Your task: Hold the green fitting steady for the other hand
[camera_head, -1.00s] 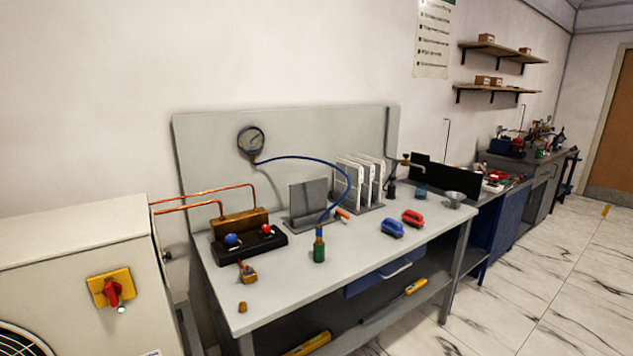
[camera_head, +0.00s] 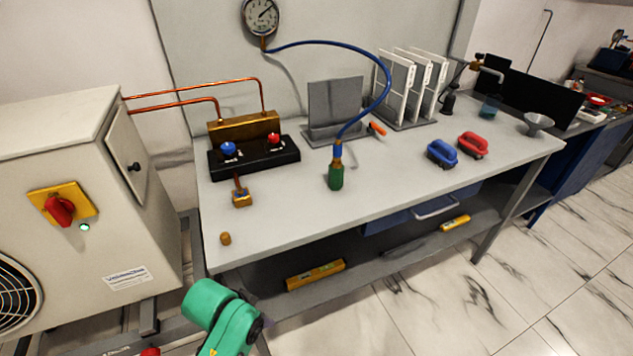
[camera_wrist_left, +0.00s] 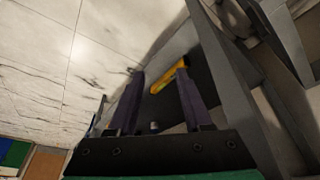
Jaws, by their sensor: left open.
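The green fitting (camera_head: 336,175) stands upright on the grey bench (camera_head: 400,195) near its middle. Its brass top joins the end of the blue hose (camera_head: 387,88), which arcs up to the round gauge (camera_head: 261,17). A green arm link of mine (camera_head: 215,310) shows at the bottom of the head view, below the bench's front edge. My left gripper (camera_wrist_left: 160,74) shows in the left wrist view with its two dark fingers apart and nothing held between them. It is away from the fitting, which is not visible in that view. My right gripper is not in view.
A black valve block (camera_head: 255,158) with blue and red knobs sits left of the fitting. A brass piece (camera_head: 225,239) lies near the front left. Blue (camera_head: 442,153) and red (camera_head: 473,145) handled items lie right. A lower shelf holds yellow tools (camera_head: 315,275). Bench space before the fitting is clear.

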